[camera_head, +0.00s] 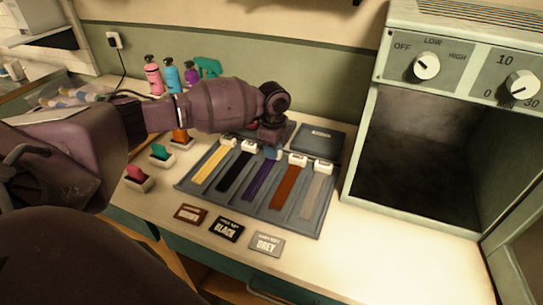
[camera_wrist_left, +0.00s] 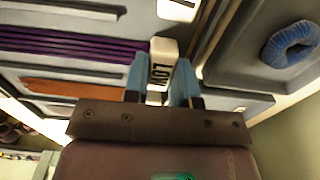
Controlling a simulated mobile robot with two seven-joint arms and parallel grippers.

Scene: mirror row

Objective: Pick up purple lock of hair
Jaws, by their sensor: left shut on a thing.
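The purple lock of hair (camera_head: 259,182) lies in the middle slot of the grey tray (camera_head: 273,216), between a black lock and a red-brown lock. In the left wrist view the purple strands (camera_wrist_left: 80,45) run left from a white labelled clip (camera_wrist_left: 163,50). My left gripper (camera_head: 271,153) is over the upper end of the purple lock. Its blue fingers (camera_wrist_left: 160,82) are shut on the white clip, one on each side. I cannot tell whether the clip is raised off the tray. My right gripper is out of view.
Yellow (camera_head: 212,165), black (camera_head: 234,172), red-brown (camera_head: 288,188) and grey (camera_head: 313,197) locks share the tray. Label cards, including a black card (camera_head: 227,229), lie in front. A large open oven-like box (camera_head: 425,150) stands right. Bottles (camera_head: 172,76) stand behind my arm. The front right counter is clear.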

